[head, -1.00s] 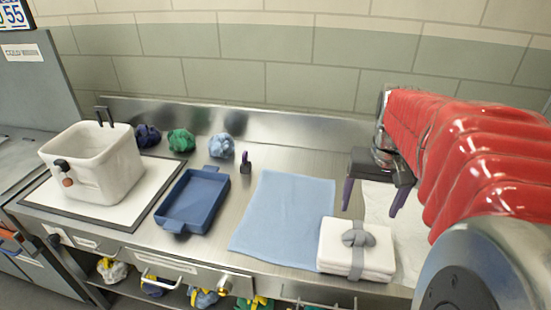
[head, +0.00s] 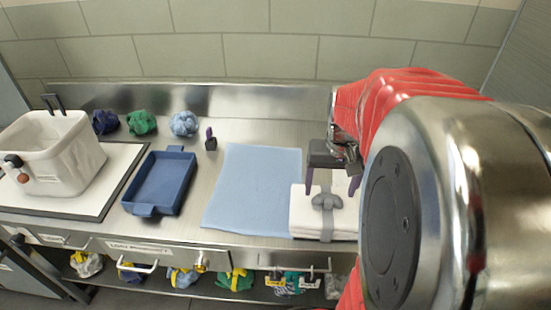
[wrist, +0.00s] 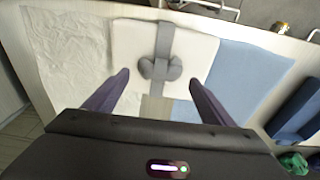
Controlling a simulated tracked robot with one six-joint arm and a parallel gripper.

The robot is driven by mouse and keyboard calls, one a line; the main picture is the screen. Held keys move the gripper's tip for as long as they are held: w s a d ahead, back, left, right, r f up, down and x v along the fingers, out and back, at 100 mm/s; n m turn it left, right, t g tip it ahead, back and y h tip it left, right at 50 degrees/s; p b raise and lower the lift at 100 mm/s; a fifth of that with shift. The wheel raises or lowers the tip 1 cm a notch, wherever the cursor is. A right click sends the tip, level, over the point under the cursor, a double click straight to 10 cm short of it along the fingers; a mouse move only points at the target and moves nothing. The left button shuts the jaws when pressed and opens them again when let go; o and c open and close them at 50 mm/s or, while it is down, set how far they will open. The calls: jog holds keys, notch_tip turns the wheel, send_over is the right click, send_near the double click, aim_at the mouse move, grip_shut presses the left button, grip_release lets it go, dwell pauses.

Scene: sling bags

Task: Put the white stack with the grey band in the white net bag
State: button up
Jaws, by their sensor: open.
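The white stack (head: 303,215) with a grey band (head: 327,204) tied in a knot on top sits at the right of the counter, by the blue cloth. In the wrist view the stack (wrist: 130,45) lies beyond my fingertips, its grey knot (wrist: 160,69) between their lines. My gripper (head: 333,188) is open and empty, its purple fingers pointing down over the stack; in the wrist view the fingers (wrist: 160,80) are wide apart. The white net bag (head: 60,155) stands open at the far left on a white, dark-edged board; its inside is mostly hidden.
A blue tray (head: 160,182) and a blue cloth (head: 255,185) lie between bag and stack. Dark blue (head: 104,121), green (head: 142,122) and light blue (head: 184,123) bundles and a small dark, purple-topped object (head: 211,140) line the back. A wall rises behind.

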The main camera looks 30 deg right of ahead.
aim_at(326, 208)
jog(key=shift+w+d+f, duration=0.1)
jog(key=shift+w+f, duration=0.05)
jog(key=shift+f, duration=1.1)
jog(key=shift+c, duration=0.6)
grip_shut()
